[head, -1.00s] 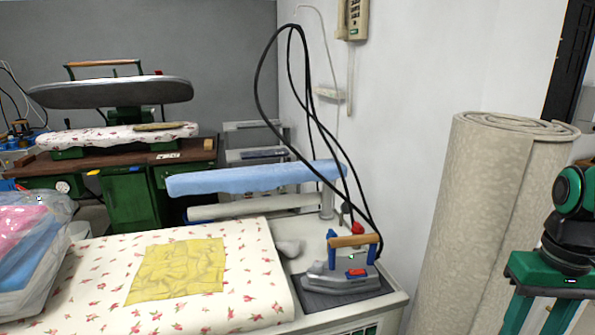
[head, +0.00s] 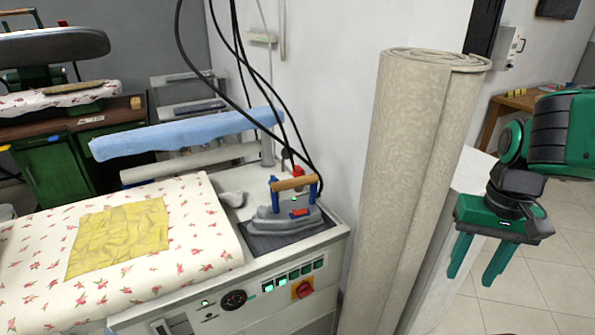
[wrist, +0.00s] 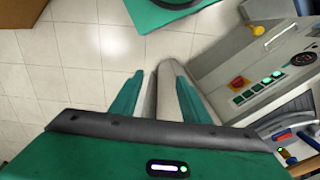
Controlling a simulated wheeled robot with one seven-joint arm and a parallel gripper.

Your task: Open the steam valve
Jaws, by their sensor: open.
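A small red knob (head: 298,171) stands behind the iron on the right end of the ironing table (head: 290,262); I cannot tell for sure that it is the steam valve. A red and yellow rotary switch (head: 303,290) sits on the table's front panel, right of a round gauge (head: 233,300). The switch also shows in the wrist view (wrist: 238,83). My gripper (head: 473,277) is open and empty, pointing down.
A tall beige carpet roll (head: 405,190) stands between the table and my gripper. A grey iron (head: 285,218) with a wooden handle rests on a dark pad, and black hoses hang above it. Tiled floor (head: 515,300) is clear at the right.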

